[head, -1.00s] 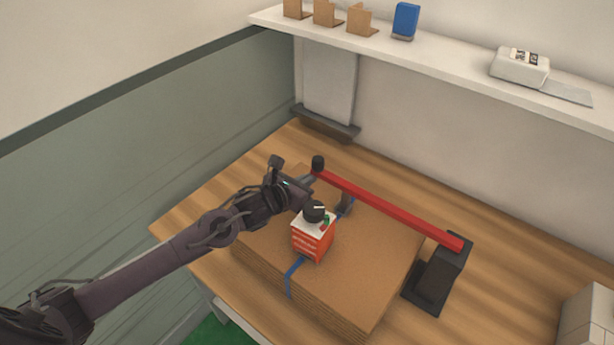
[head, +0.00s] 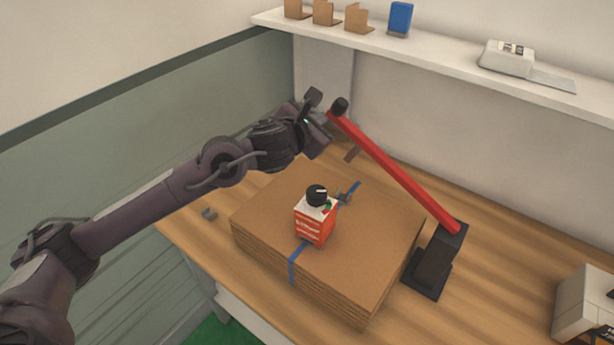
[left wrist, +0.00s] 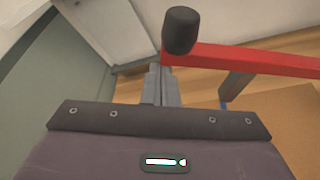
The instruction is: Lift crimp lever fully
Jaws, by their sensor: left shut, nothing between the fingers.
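The crimp lever is a long red bar (head: 392,169) with a black knob (head: 339,106) at its free end. It slopes up to the left from a black pivot stand (head: 436,260). My left gripper (head: 328,121) is shut and empty at the knob end, close under the bar. In the left wrist view the shut fingers (left wrist: 160,84) point at the red bar (left wrist: 250,60) just below the black knob (left wrist: 181,30). I cannot tell whether they touch it. My right gripper is not in view.
A strapped cardboard stack (head: 360,250) lies on the wooden table (head: 500,290), with a red-and-white box (head: 314,222) with a black knob on top. A blue strap (head: 293,265) crosses the stack. A white shelf (head: 450,60) runs along the back wall.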

